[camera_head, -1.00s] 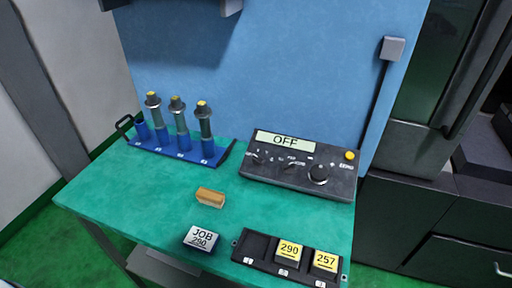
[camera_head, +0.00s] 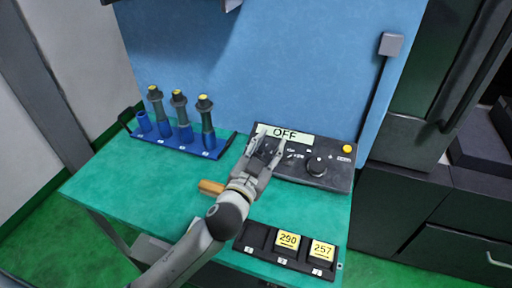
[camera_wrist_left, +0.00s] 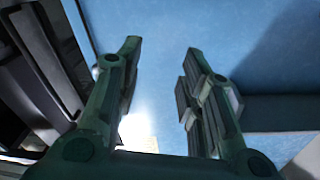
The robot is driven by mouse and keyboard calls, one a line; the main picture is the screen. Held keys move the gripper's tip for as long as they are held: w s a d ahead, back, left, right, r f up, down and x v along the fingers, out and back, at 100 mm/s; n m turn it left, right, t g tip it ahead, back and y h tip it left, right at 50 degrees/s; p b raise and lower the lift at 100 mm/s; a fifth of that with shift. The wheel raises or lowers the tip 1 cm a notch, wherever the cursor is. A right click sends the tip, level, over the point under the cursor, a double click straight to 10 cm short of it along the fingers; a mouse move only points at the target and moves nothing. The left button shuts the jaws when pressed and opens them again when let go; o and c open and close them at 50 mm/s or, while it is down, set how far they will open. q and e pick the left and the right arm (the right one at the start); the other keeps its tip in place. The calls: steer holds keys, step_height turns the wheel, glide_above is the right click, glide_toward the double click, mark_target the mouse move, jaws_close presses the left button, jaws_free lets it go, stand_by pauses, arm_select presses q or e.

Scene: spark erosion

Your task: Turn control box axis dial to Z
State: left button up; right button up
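The black control box (camera_head: 334,178) stands at the back right of the green table, against the blue panel. Its display (camera_head: 297,136) reads OFF. A large black knob (camera_head: 316,166) shows on its right part, with a yellow button (camera_head: 347,149) at its upper right. The small controls on its left part are mostly hidden behind my left gripper (camera_head: 270,141), so I cannot read the axis dial's setting. My left gripper's fingers are spread and empty over the box's left part; contact cannot be told. The spread fingers also show in the left wrist view (camera_wrist_left: 158,85). My right gripper is not in view.
A blue rack (camera_head: 190,146) with several yellow-topped tools stands at the back left. A tan block (camera_head: 211,187) lies beside my left wrist. A black tray (camera_head: 330,271) with yellow blocks marked 290 and 257 sits at the front right. The table's left part is clear.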

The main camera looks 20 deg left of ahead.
arm_select(q)
steer(key=w+d+r+m+g+h, duration=0.1)
steer(key=d+r+m+g+h, duration=0.3)
steer(key=d+m+h, duration=0.4)
steer(key=d+r+m+g+h, duration=0.3)
steer(key=d+r+m+h, duration=0.1)
steer(key=d+m+h, duration=0.4)
steer(key=m+g+y, duration=0.2)
steer(key=g+y, duration=0.6)
steer(key=y, duration=0.8)
glide_toward(255, 155)
steer(key=w+f+p, duration=0.1)
steer(key=d+f, duration=0.1)
steer(key=f, duration=0.1)
steer(key=w+d+f+p, duration=0.1)
steer(key=shift+w+f+p, duration=0.3)
steer(key=shift+f, duration=0.1)
steer(key=shift+x, duration=0.75)
jaws_close()
